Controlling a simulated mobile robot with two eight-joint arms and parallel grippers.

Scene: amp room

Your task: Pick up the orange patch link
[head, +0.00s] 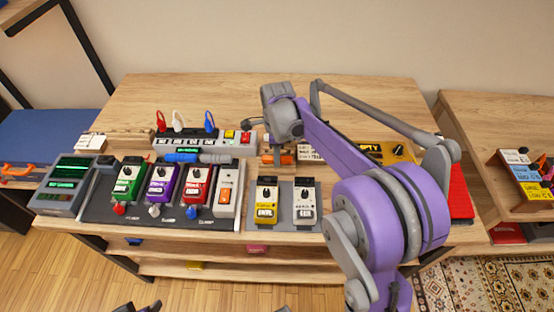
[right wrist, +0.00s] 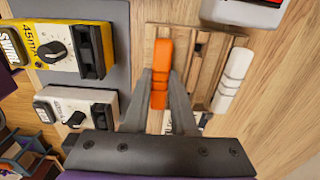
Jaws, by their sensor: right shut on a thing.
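The orange patch link (right wrist: 160,75) is a short orange block in the right wrist view, lying over a slotted wooden rack (right wrist: 218,38). My right gripper (right wrist: 162,98) has one finger on each side of its near part and is shut on it. In the head view the orange link (head: 286,159) shows at the right gripper (head: 277,152), behind the two small pedals. Whether the link still touches the rack is hard to tell.
A white link (right wrist: 233,80) lies on the rack's right side. A yellow pedal (head: 267,203) and a white pedal (head: 305,202) stand in front on a grey board. A pedalboard (head: 100,207) with several pedals is to the left. The table's back (head: 200,92) is clear.

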